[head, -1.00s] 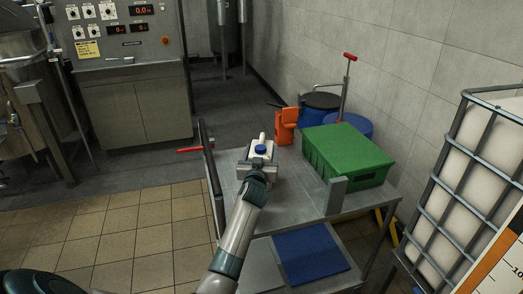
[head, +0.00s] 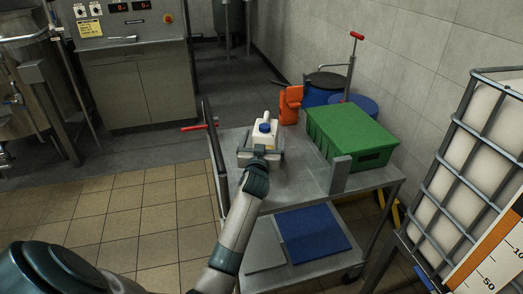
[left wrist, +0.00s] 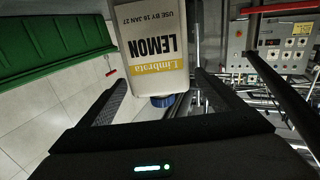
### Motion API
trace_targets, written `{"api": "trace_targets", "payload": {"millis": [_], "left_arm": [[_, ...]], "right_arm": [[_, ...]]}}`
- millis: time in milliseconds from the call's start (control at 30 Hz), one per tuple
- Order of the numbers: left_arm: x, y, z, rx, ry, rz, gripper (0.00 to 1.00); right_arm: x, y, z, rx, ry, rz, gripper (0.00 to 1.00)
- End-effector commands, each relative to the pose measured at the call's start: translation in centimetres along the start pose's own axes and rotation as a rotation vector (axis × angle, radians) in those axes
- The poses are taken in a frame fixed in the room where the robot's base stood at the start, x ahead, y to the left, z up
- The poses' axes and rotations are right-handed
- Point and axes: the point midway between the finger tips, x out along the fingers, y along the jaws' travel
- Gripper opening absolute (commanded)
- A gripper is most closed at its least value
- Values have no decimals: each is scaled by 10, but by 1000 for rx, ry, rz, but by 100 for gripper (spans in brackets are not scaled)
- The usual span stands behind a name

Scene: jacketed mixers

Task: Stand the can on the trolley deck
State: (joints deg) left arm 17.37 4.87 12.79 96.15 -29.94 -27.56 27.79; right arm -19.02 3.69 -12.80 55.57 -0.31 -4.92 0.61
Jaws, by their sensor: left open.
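The can is a pale jug with a blue cap (head: 265,127), standing upright on the grey trolley deck (head: 300,182), left of the green crate. In the left wrist view the can (left wrist: 155,45) appears upside down, with a "LEMON" label and its blue cap low in the picture. My left gripper (head: 263,153) is open at the near side of the can. In the wrist view its two dark fingers lie apart to either side of the can, with gaps visible. Whether the fingertips still overlap the can's sides is hard to tell. My right gripper is not in view.
A green crate (head: 350,138) stands on the deck's right side, behind a grey upright plate (head: 340,174). A blue sheet (head: 312,234) lies on the lower shelf. An orange container (head: 290,104) and blue drums stand beyond. A caged white tank (head: 470,170) is at right.

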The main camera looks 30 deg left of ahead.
Motion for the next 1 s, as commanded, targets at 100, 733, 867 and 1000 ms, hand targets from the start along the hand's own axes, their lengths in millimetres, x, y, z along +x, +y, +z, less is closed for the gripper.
{"api": "trace_targets", "payload": {"millis": [100, 733, 867, 1000], "left_arm": [[-22, 0, 2, -1, -1, 1, 88], [-72, 0, 0, 0, 0, 0, 88], [-71, 0, 0, 0, 0, 0, 88], [-71, 0, 0, 0, 0, 0, 88]], "right_arm": [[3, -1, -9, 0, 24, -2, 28], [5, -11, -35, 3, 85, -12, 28], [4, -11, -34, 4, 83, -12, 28], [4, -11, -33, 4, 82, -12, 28]]}}
